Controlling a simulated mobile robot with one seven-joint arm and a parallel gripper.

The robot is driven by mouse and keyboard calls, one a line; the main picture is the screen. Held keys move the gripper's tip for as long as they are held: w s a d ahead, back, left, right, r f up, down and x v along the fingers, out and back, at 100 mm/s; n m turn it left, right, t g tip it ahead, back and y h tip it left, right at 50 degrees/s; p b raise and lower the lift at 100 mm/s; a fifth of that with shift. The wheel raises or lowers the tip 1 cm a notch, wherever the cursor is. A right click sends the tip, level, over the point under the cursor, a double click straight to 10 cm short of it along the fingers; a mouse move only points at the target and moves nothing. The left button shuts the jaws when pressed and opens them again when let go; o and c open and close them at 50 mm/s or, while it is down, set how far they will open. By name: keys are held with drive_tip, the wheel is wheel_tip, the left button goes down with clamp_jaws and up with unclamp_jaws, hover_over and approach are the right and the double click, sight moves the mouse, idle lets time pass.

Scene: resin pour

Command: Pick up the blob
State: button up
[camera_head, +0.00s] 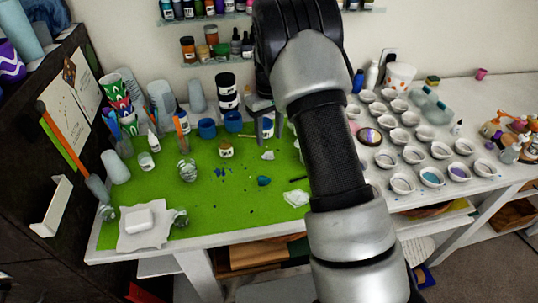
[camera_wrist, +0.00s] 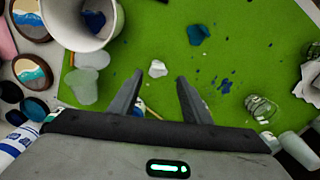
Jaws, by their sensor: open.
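A smooth dark-blue blob (camera_head: 263,181) lies on the green mat (camera_head: 215,215), right of its middle. In the wrist view the blue blob (camera_wrist: 198,34) lies beyond the fingertips, near the top. A small white lump (camera_head: 268,155) lies on the mat behind it; in the wrist view this white lump (camera_wrist: 157,69) shows between the fingertips. The frames do not settle which one is the task's blob. My gripper (camera_head: 267,138) is open and empty, pointing down over the back of the mat. In the wrist view my gripper (camera_wrist: 160,78) has its fingers apart.
Small blue flecks (camera_head: 223,172) lie on the mat. Jars (camera_head: 226,148) and blue cups (camera_head: 207,128) stand at the back, close to my gripper. A clear crumpled cup (camera_head: 187,170) stands left. Several white cups (camera_head: 402,184) fill the right side. The mat's front middle is clear.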

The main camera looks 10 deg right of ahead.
sight(270, 152)
drive_tip(key=shift+d+f+p, duration=0.2)
drive_tip(key=shift+f+p, duration=0.2)
drive_tip(key=shift+f, duration=3.1)
clamp_jaws()
